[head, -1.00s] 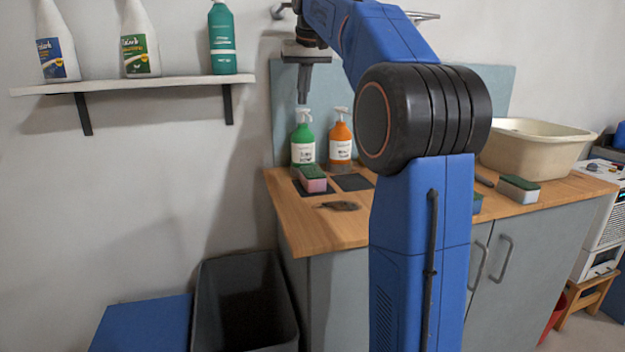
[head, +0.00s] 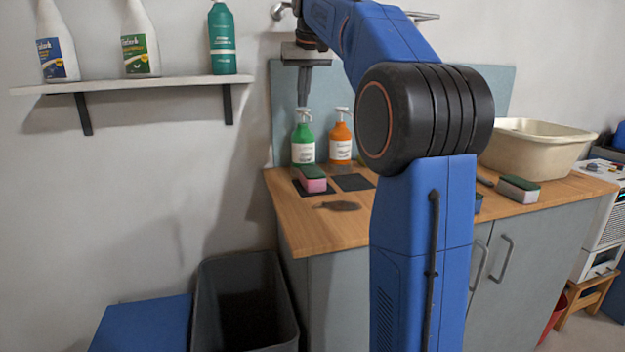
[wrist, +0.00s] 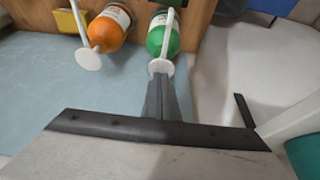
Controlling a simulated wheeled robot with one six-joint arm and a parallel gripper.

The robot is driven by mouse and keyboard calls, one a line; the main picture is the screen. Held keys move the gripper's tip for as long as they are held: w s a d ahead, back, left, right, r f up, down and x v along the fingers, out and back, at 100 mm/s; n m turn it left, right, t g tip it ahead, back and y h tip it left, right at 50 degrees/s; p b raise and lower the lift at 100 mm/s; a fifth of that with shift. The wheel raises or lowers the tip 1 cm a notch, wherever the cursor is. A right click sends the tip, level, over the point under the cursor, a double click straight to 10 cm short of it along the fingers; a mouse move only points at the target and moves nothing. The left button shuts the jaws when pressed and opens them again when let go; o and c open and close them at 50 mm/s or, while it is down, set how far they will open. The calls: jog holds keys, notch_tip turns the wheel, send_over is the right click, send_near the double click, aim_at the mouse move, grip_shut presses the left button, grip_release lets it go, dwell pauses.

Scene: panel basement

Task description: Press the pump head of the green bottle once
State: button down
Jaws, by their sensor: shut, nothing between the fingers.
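The green bottle (head: 303,145) with a white pump head stands upright at the back left of the wooden counter, with an orange pump bottle (head: 340,142) to its right. My gripper (head: 303,100) is shut and empty, pointing down directly above the green bottle. In the wrist view my closed fingertips (wrist: 160,80) are at the green bottle's white pump head (wrist: 161,67). They look very close to it or touching; I cannot tell which. The green bottle's body (wrist: 165,35) shows below the head. The orange bottle (wrist: 108,28) is beside it, with its own white pump head.
A pink and green sponge (head: 312,180) lies in front of the green bottle on a dark square. A wall shelf (head: 140,84) with several bottles is to the left. A cream basin (head: 530,146) stands at the right of the counter.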

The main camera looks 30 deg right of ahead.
jog(key=shift+f, duration=0.85)
jog(key=shift+r, duration=1.1)
jog(key=shift+r, duration=0.1)
notch_tip(320, 180, up, 6)
jog(key=shift+f, duration=0.1)
dwell(0.6)
dwell(0.4)
